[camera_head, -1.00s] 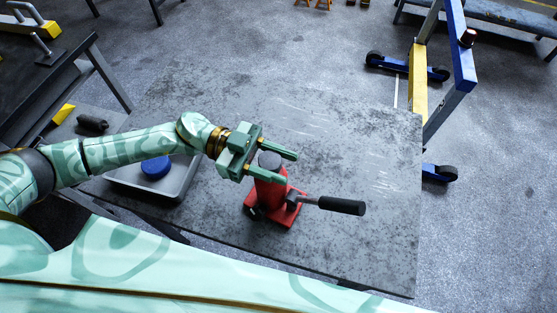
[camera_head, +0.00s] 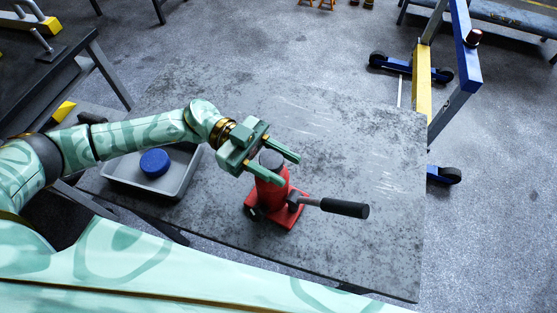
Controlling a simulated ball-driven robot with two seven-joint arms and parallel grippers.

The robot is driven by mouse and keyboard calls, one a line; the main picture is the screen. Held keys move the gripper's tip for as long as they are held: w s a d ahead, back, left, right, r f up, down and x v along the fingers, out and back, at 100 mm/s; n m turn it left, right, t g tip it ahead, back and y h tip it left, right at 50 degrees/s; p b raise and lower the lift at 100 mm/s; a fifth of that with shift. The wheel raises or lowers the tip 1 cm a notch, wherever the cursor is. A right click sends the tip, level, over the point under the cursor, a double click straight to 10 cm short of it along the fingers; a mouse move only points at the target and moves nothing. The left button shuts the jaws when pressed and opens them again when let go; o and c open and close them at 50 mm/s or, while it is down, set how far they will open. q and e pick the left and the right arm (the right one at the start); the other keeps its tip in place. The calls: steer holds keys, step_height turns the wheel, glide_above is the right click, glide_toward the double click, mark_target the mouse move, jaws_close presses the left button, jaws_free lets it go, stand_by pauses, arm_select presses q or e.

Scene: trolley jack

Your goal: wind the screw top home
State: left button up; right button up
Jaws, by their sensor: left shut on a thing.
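A red bottle jack (camera_head: 269,203) stands upright on the grey tabletop, with a black-gripped handle (camera_head: 343,208) sticking out to the right. Its grey round screw top (camera_head: 271,158) is at the upper end. My left gripper (camera_head: 288,170) is shut on the screw top, with one finger on the far side and one on the near side. The near finger hides part of the jack's upper body. How far the screw is wound in cannot be told. My right gripper is not in view.
A grey tray (camera_head: 184,184) with a blue round object (camera_head: 155,162) lies left of the jack, under my left arm. A blue and yellow wheeled frame (camera_head: 424,85) stands beyond the table's right edge. The tabletop (camera_head: 370,150) right of the jack is clear.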

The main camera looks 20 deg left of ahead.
arm_select(q)
steer(key=shift+r, duration=0.15)
stand_by(0.3)
steer(key=o, duration=1)
steer(key=b+v, duration=0.3)
steer(key=v, duration=1.3)
steer(key=shift+w+a, duration=0.1)
